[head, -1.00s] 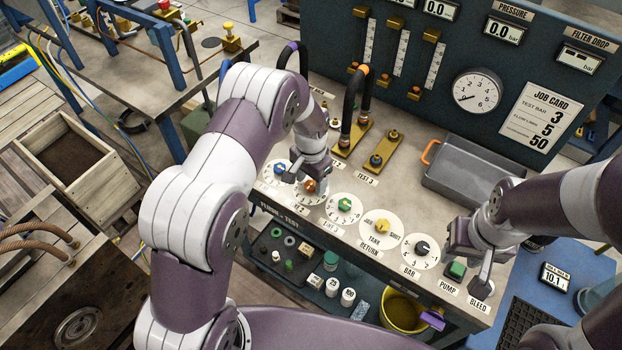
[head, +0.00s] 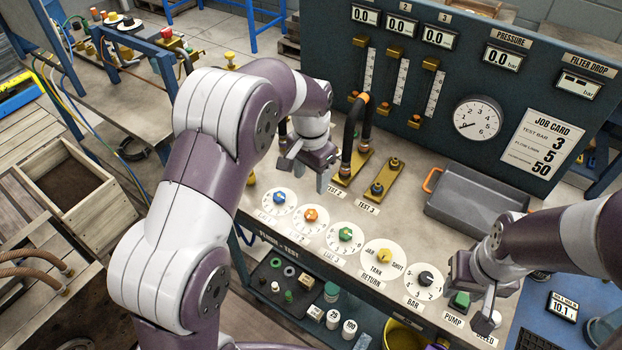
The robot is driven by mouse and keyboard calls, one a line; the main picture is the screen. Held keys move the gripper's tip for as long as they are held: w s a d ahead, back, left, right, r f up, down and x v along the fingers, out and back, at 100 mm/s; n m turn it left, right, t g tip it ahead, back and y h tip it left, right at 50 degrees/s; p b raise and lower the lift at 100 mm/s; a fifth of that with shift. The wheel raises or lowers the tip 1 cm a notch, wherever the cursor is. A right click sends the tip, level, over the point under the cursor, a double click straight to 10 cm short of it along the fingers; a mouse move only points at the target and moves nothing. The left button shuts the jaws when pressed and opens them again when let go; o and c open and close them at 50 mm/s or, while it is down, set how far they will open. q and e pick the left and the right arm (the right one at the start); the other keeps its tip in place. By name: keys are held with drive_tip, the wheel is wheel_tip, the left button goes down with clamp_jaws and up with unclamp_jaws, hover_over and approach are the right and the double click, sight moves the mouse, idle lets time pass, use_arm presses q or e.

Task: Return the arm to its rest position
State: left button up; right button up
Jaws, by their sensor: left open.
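My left gripper (head: 305,172) is open and empty. It hangs above the back of the bench (head: 262,180), left of the black hose loop on the TEST 2 plate and behind the dials. My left arm bends across the left half of the view. Below the gripper are the blue knob (head: 279,198), the orange knob (head: 310,215) and the green knob (head: 345,234), all in clear view. My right gripper (head: 468,300) is by the green PUMP button (head: 460,301) and the BLEED label at the bench's front right. Its finger opening is not clear.
The black hose loop (head: 350,128) stands upright close to the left gripper. The gauge panel (head: 470,75) rises behind the bench. A grey tray (head: 478,192) lies at the back right. A shelf with small jars (head: 332,318) is below the bench front.

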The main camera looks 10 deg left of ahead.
use_arm(q)
drive_tip(key=s+a+n, duration=0.2)
drive_tip(key=s, duration=0.7)
drive_tip(key=s+a+n+t, duration=0.1)
drive_tip(key=s+a+n, duration=0.1)
drive_tip(key=s, duration=0.8)
drive_tip(key=shift+s+a+r+n, duration=0.3)
drive_tip(key=shift+r+n, duration=0.15)
drive_tip(key=shift+n, duration=0.35)
drive_tip(key=shift+s, duration=0.1)
use_arm(e)
drive_tip(key=shift+c, duration=0.3)
